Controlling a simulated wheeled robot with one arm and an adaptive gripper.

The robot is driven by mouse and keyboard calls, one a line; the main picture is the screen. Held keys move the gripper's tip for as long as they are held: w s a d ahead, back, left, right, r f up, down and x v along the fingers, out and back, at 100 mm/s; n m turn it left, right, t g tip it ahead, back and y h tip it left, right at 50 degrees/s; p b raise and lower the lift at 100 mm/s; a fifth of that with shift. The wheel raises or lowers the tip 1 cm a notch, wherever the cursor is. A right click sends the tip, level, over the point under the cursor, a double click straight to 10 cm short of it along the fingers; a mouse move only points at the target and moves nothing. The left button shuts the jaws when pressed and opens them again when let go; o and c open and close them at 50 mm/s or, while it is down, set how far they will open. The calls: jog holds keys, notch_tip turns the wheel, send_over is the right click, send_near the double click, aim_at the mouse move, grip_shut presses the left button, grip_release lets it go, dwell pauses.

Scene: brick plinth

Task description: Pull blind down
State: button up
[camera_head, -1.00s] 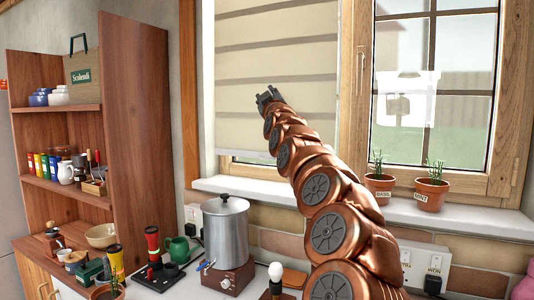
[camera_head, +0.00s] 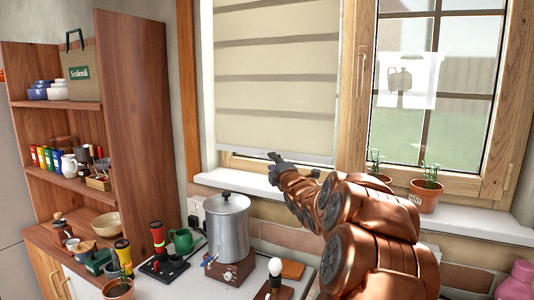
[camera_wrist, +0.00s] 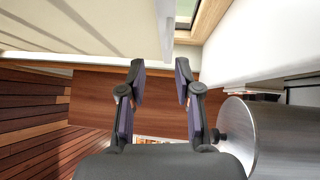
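The cream roller blind (camera_head: 275,70) with grey stripes covers most of the left window pane in the head view. Its bottom bar lies a little above the white sill, with a narrow strip of glass below. My gripper (camera_head: 272,157) is at the bottom bar, near its middle. In the wrist view, the blind (camera_wrist: 90,25) fills the upper left, and its edge ends close ahead of my gripper (camera_wrist: 160,68). The two dark fingers are apart, with nothing visibly clamped between them. I cannot tell whether they touch the bar.
The white sill (camera_head: 235,182) runs below the blind. A steel pot (camera_head: 227,228) stands below my gripper, and it also shows close by at the right in the wrist view (camera_wrist: 265,135). Potted herbs (camera_head: 425,193) stand on the sill at right. A wooden shelf (camera_head: 140,100) stands at left.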

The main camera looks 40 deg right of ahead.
aim_at(266, 156)
jog(key=p+x, duration=0.1)
jog(key=x, duration=0.1)
jog(key=p+x, duration=0.1)
jog(key=x, duration=0.1)
jog(key=f+x, duration=0.1)
jog(key=x, duration=0.1)
jog(key=shift+d+p, duration=0.15)
jog(key=shift+p, duration=0.25)
jog(key=shift+w+d, duration=0.25)
jog(key=shift+w, duration=0.35)
grip_shut()
dwell(0.3)
